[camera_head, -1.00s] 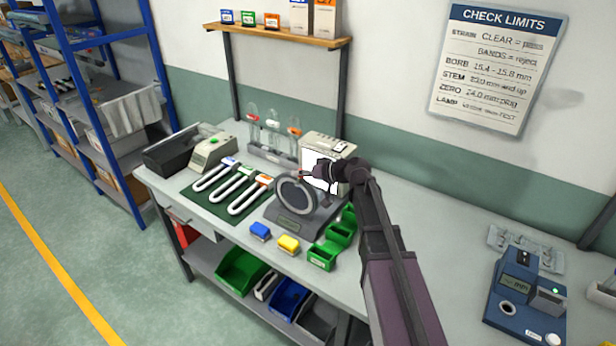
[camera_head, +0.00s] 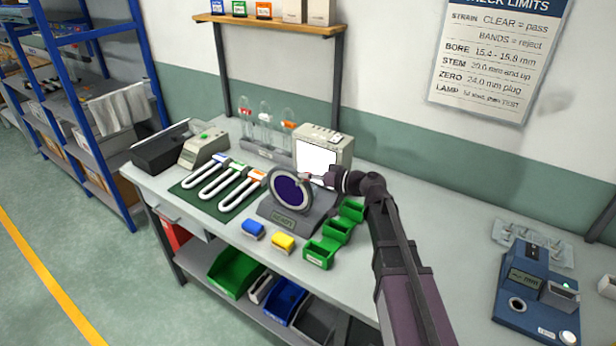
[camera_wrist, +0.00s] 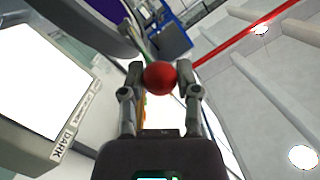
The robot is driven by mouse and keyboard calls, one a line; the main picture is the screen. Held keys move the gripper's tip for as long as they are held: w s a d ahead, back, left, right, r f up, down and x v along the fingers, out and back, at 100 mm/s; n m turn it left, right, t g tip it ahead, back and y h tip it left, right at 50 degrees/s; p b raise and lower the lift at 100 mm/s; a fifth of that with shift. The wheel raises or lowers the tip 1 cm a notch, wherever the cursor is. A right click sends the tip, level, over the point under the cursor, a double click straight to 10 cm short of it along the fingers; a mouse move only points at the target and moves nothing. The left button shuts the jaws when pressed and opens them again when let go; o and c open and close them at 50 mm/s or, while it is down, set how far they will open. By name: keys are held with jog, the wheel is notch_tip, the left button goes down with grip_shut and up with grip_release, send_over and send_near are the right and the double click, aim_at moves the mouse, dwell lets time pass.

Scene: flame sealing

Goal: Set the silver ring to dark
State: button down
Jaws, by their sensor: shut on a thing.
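The silver ring (camera_head: 273,204) frames a dark blue-purple disc (camera_head: 290,189) on a grey stand (camera_head: 268,210) on the bench. In the wrist view the ring's edge and purple disc (camera_wrist: 100,10) show at the top left. My gripper (camera_head: 314,178) is at the ring's upper right side. In the wrist view my gripper (camera_wrist: 160,80) is shut on a red ball knob (camera_wrist: 160,77), one finger on each side. A thin stalk behind the knob leads up toward the ring; its joint is not clear.
A box with a lit white panel (camera_head: 318,157) stands close behind; its corner label (camera_wrist: 68,139) reads DARK. White U-shaped tubes (camera_head: 232,192) lie to the left.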

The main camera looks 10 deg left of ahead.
jog(key=shift+s+d+f+b, duration=0.35)
jog(key=shift+s+f+b, duration=0.1)
jog(key=shift+f, duration=0.15)
jog(key=shift+c, duration=1.8)
grip_release()
